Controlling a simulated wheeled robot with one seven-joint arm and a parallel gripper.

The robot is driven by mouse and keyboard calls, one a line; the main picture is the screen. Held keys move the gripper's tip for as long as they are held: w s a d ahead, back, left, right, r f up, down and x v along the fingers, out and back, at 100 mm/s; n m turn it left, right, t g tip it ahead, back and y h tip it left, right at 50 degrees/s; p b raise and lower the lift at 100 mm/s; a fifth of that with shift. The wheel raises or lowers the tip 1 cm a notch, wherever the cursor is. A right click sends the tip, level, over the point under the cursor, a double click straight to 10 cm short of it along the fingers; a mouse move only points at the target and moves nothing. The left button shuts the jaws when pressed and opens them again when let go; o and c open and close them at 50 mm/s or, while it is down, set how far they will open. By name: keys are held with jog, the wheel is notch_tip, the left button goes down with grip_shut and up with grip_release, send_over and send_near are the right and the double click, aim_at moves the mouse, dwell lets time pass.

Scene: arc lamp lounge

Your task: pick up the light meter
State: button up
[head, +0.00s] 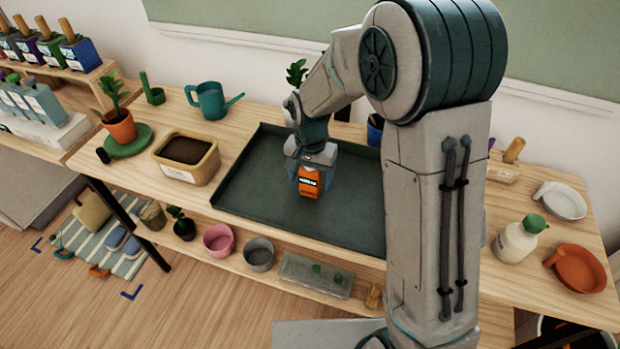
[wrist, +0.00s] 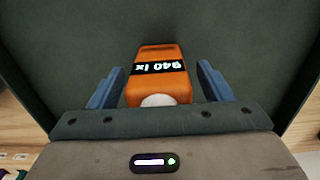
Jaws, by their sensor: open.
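The light meter (head: 309,184) is a small orange box with a black display, on the dark green tray (head: 255,194) in the head view. In the wrist view the light meter (wrist: 158,84) shows its display reading "940 lx" upside down and a white dome at its near end. My gripper (wrist: 160,88) is open, with one blue finger on each side of the light meter and a visible gap on both sides. In the head view my gripper (head: 310,168) is right over the meter and hides its upper part.
On the table left of the tray are a tan soil tub (head: 187,158), a teal watering can (head: 211,101) and a potted plant (head: 120,126). To the right are a white bottle (head: 516,241) and a terracotta dish (head: 577,269). The tray around the meter is bare where visible.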

jog(key=shift+f, duration=0.9)
jog(key=c, duration=1.2)
jog(key=shift+r, duration=0.1)
